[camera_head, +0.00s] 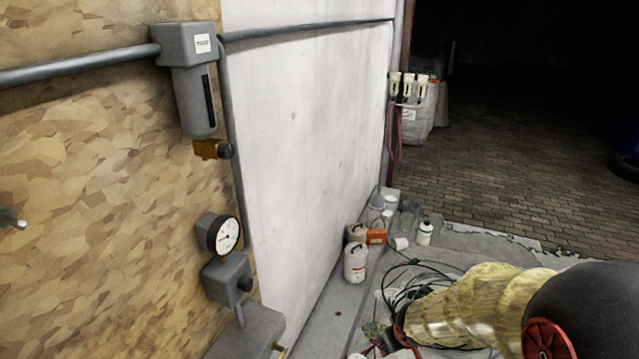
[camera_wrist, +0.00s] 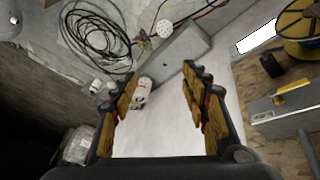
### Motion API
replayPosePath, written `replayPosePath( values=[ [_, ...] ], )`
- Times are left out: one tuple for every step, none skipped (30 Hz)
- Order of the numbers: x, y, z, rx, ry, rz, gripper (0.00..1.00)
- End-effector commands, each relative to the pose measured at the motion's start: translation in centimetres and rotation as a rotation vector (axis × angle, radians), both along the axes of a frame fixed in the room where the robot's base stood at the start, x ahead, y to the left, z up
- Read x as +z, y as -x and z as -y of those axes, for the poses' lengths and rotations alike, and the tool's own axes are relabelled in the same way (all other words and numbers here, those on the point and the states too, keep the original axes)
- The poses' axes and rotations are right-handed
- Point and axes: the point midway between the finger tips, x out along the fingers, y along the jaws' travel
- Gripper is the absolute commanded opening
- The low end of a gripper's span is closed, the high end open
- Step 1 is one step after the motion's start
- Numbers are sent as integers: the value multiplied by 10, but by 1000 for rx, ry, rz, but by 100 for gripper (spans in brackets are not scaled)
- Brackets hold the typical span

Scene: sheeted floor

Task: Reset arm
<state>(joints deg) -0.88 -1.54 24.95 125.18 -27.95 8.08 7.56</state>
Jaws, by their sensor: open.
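My gripper (camera_wrist: 160,103) is open in the wrist view, with wood-coloured pads on its two fingers and nothing between them. Past the fingertips lie a pale surface and a grey ledge. My arm, in a yellowish cover with a black joint, reaches in from the lower right of the head view. My gripper cannot be made out in the head view.
A chipboard wall (camera_head: 110,130) holds a grey filter unit (camera_head: 192,90) and a gauge (camera_head: 226,235). Canisters (camera_head: 355,262) and bottles stand along the white wall (camera_head: 305,110). Black cables (camera_wrist: 98,32) lie coiled on the floor.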

Motion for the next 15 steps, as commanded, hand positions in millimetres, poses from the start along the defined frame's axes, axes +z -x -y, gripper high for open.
replayPosePath(
  values=[
    [9,19,10,-49,17,-31,46],
    [15,33,15,-79,24,-57,46],
    [23,52,19,-115,27,-91,46],
    [29,67,21,-141,26,-113,46],
    [34,81,22,-165,21,-135,46],
    [41,100,22,-192,11,-161,46],
    [46,113,21,-212,1,-178,46],
    [51,126,19,-228,-11,-190,46],
    [57,143,16,-248,-30,-204,46],
    [61,155,13,-261,-45,-211,46],
    [65,165,10,-273,-62,-214,46],
    [70,178,5,-286,-86,-212,46],
    [73,187,2,-294,-103,-206,46],
    [77,195,-1,-301,-121,-196,46],
    [81,203,-5,-310,-145,-172,46]
  ],
)
